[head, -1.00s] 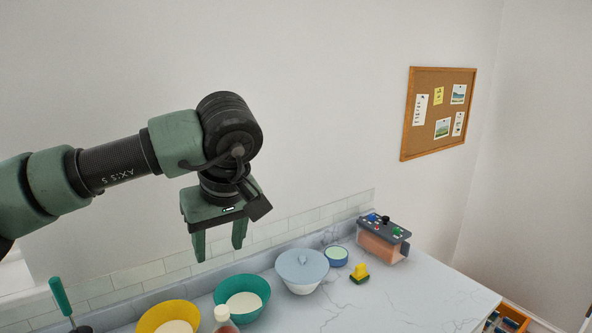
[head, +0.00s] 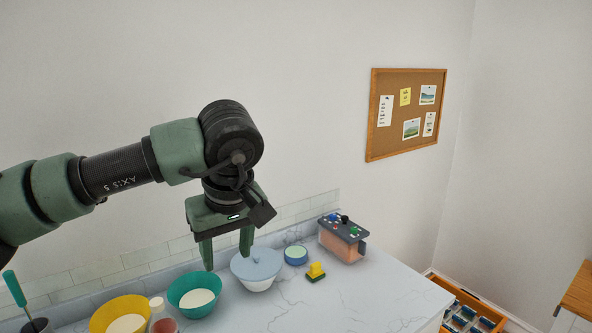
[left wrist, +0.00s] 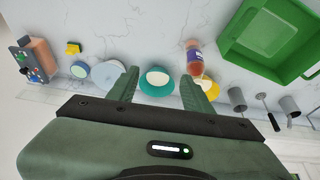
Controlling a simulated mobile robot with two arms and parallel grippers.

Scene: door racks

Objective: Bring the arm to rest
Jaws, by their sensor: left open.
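My left arm reaches in from the left in the head view. Its gripper (head: 226,252) hangs with two green fingers pointing down, apart and with nothing between them. My right gripper is in neither view.
The marble counter (head: 330,300) also holds a yellow bowl (head: 122,314), a yellow sponge (head: 316,271), a small blue bowl (head: 296,255) and a box with coloured knobs (head: 343,238). A green tray (left wrist: 265,40) and a bottle (left wrist: 194,60) show in the wrist view. A wooden drawer (head: 470,312) stands at the right.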

